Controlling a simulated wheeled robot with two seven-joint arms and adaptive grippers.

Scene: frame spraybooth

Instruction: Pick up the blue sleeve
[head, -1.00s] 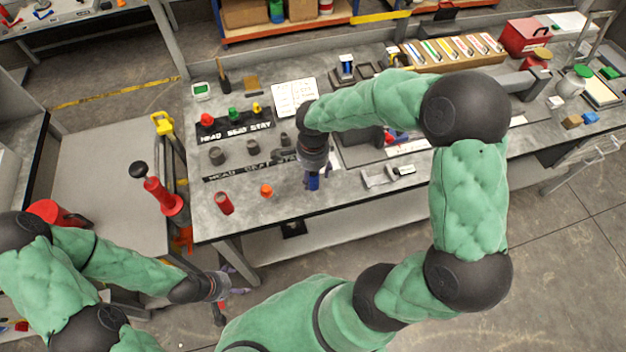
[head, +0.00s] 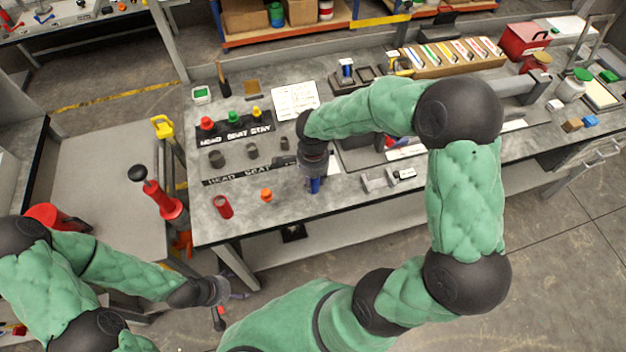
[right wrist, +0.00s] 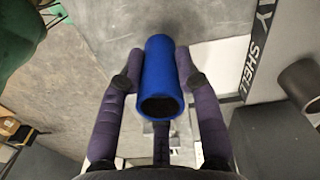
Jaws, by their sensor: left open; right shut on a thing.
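The blue sleeve (right wrist: 160,75) is a hollow tube between the two purple fingers of my right gripper (right wrist: 160,60) in the right wrist view. The fingers press on it from both sides, and its open end faces the camera. In the head view, the blue sleeve (head: 314,186) shows just below my right gripper (head: 313,176), over the front part of the bench. Whether it touches the bench top is hard to tell. My left gripper (head: 222,312) is open and empty, low beside the bench's front left corner.
The grey bench (head: 340,200) carries a red sleeve (head: 222,206) and an orange piece (head: 266,195) to the left of the blue sleeve. Dark cylinders (head: 252,151) stand behind them by the label strips. A grey bracket (head: 375,180) lies to the right.

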